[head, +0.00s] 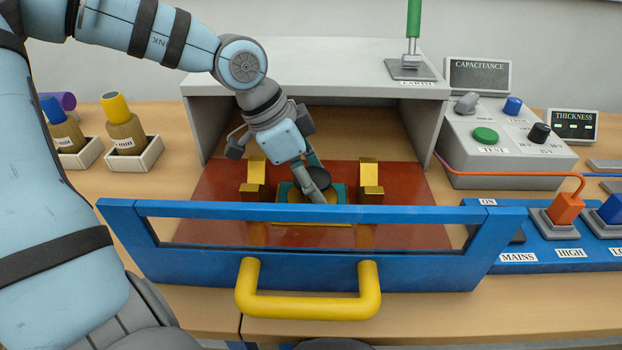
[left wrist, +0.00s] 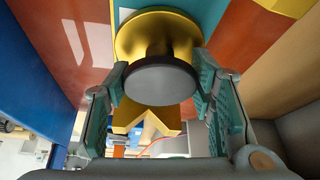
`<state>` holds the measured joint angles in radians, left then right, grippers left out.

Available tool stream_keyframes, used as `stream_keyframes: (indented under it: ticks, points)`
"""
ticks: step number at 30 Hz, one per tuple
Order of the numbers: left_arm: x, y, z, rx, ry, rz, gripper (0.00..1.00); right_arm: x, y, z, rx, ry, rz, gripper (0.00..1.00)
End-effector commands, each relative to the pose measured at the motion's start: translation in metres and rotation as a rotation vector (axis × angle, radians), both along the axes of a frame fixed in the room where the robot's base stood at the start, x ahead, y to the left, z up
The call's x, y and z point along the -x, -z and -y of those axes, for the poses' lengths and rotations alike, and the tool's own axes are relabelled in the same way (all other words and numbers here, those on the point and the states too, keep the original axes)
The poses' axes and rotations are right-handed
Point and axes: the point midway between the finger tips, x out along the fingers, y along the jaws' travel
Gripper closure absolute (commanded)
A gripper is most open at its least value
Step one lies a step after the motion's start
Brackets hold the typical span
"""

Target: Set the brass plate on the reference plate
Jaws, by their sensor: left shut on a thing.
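The brass plate (left wrist: 190,32) is a round brass disc with a stem and a dark round knob (left wrist: 160,82). My left gripper (left wrist: 160,75) is shut on it, with green finger pads on both sides of the knob. In the head view, my left gripper (head: 316,188) points down inside the open-fronted box and partly hides the brass plate (head: 294,196). The plate is over a teal plate (head: 283,188), which looks like the reference plate, between two gold V-topped blocks. I cannot tell whether the two plates touch. My right gripper is not in view.
A gold block stands left (head: 254,178) and another right (head: 371,180), on a red-brown base (head: 215,190). A blue-framed front panel (head: 180,262) with a yellow handle (head: 308,306) is in front. The box roof (head: 310,70) is overhead. Bottles in trays stand left; a control console (head: 505,150) stands right.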

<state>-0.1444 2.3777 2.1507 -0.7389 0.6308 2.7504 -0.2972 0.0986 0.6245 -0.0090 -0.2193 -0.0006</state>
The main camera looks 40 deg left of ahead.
Motion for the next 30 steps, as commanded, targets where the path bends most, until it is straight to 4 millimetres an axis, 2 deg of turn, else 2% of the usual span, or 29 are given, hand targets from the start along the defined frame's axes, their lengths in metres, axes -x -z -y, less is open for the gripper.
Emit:
stream_keyframes:
  ticks: [2, 3, 6, 7, 16, 20, 23, 30]
  points:
    - [0.000, 0.003, 0.000, 0.000, 0.000, 0.001, 0.95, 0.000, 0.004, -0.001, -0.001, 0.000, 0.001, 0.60]
    - [0.000, 0.003, 0.000, -0.001, 0.000, -0.001, 0.49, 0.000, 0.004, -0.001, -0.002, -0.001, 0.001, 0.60]
    - [0.000, 0.002, 0.000, -0.001, 0.000, -0.001, 0.33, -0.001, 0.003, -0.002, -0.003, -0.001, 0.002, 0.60]
    - [0.000, 0.002, 0.000, -0.001, 0.000, -0.001, 0.31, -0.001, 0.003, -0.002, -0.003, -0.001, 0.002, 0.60]
    - [0.000, 0.001, 0.000, -0.001, 0.000, -0.001, 0.31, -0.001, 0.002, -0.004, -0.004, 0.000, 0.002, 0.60]
    - [0.001, -0.007, -0.001, 0.000, 0.001, 0.002, 0.31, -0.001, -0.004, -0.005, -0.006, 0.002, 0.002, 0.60]
    - [0.006, -0.025, -0.006, 0.001, 0.000, 0.006, 0.31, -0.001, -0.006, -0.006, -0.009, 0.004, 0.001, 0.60]
    - [0.027, -0.086, -0.024, 0.000, -0.001, 0.006, 0.31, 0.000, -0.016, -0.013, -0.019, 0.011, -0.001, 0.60]
